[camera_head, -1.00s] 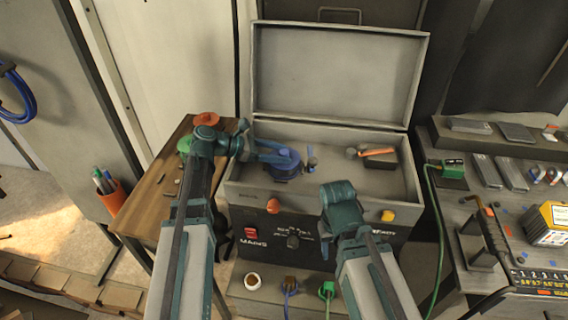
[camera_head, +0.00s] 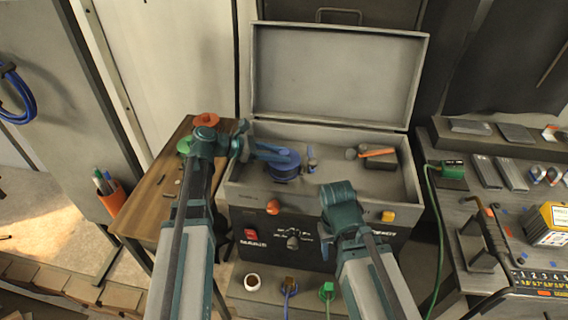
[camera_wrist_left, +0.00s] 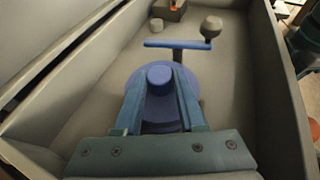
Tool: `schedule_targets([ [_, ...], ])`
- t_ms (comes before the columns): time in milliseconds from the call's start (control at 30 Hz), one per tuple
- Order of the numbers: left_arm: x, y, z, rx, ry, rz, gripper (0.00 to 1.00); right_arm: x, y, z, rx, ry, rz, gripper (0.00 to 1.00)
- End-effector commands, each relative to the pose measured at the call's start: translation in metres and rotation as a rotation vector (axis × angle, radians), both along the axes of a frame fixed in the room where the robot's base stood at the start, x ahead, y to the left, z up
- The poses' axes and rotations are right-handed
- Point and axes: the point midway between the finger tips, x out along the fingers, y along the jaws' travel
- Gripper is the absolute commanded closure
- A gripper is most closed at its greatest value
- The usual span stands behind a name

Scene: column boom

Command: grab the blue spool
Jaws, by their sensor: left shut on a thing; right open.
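The blue spool (camera_head: 284,172) sits in the left part of the open grey metal case (camera_head: 330,192). In the left wrist view the blue spool (camera_wrist_left: 160,82) has a round flange and a central knob between my fingers. My left gripper (camera_head: 277,154) reaches in from the left and is shut on the spool's knob. It also shows in the left wrist view (camera_wrist_left: 160,88). My right gripper (camera_head: 326,240) hangs in front of the case, apart from the spool; its fingers are mostly hidden behind its own wrist. The spool's underside is hidden.
Beside the spool stands a small blue-handled item (camera_head: 311,160). An orange-handled tool (camera_head: 376,153) lies on a dark block in the case. The raised lid (camera_head: 335,75) stands behind. A wooden table (camera_head: 150,205) is at left, a cluttered grey bench (camera_head: 465,215) at right.

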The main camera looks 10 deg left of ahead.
Motion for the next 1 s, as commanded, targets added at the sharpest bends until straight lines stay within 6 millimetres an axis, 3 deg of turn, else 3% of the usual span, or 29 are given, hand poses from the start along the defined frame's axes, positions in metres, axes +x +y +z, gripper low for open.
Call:
schedule_targets([
  [767,0.0,0.0,0.002,-0.003,-0.001,0.0,1.0,0.0,0.0,0.001,0.0,0.0,0.0,0.5],
  [1000,0.0,0.0,0.011,-0.004,-0.001,0.0,1.0,0.0,0.0,0.011,0.0,0.0,0.0,0.5],
])
